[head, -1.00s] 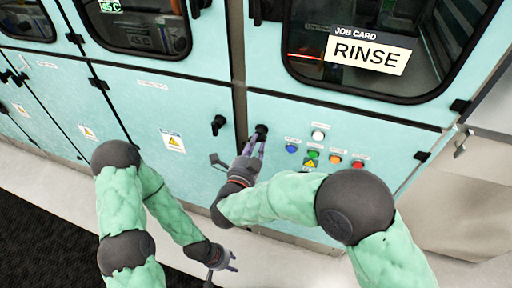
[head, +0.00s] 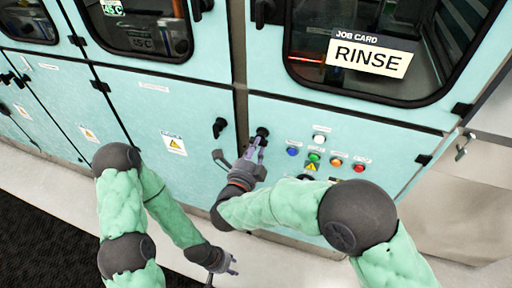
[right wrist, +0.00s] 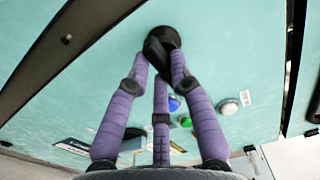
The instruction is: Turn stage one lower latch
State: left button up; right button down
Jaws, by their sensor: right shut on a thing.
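The black latch (head: 262,133) sits on the teal lower panel, just left of the row of buttons. It also shows in the right wrist view (right wrist: 163,40), where it stands tilted between the fingertips. My right gripper (head: 254,150) is shut on this latch, and its purple fingers (right wrist: 162,70) close around the handle and hide part of it. My left gripper (head: 232,264) is low in the head view, well away from the panel, with its fingers apart and nothing between them.
A second black latch (head: 219,127) is on the neighbouring door to the left. Coloured buttons (head: 314,157) sit close to the right of my right gripper. A job card reading RINSE (head: 369,55) is on the window above. Bare floor (head: 60,175) lies in front.

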jog(key=c, duration=1.1)
grip_release()
jog(key=v, duration=1.2)
